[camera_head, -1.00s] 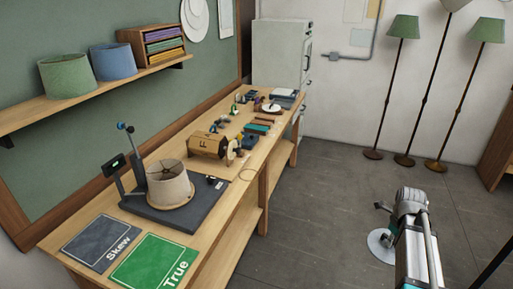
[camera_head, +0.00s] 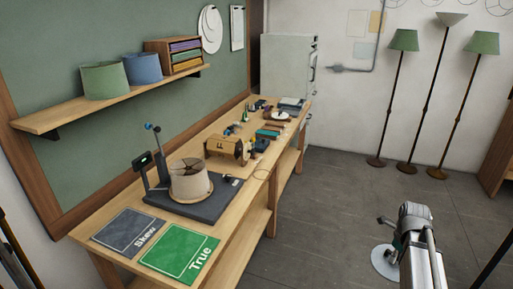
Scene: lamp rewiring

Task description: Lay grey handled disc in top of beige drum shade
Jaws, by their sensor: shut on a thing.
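The beige drum shade (camera_head: 190,184) stands upright on a dark grey platform (camera_head: 212,210) on the workbench. Its open top faces up and shows a dark inside with thin spokes. The grey handled disc (camera_head: 384,263) hangs low at the right, over the floor and well away from the bench. My gripper (camera_head: 390,243) is at the disc, shut on it. The arm partly hides the disc, and its handle and the fingertips are hard to make out.
A post with a blue top (camera_head: 155,150) rises beside the shade. Skew (camera_head: 128,232) and True (camera_head: 178,250) mats lie on the near bench end. Floor (camera_head: 320,215) between bench and arm is clear.

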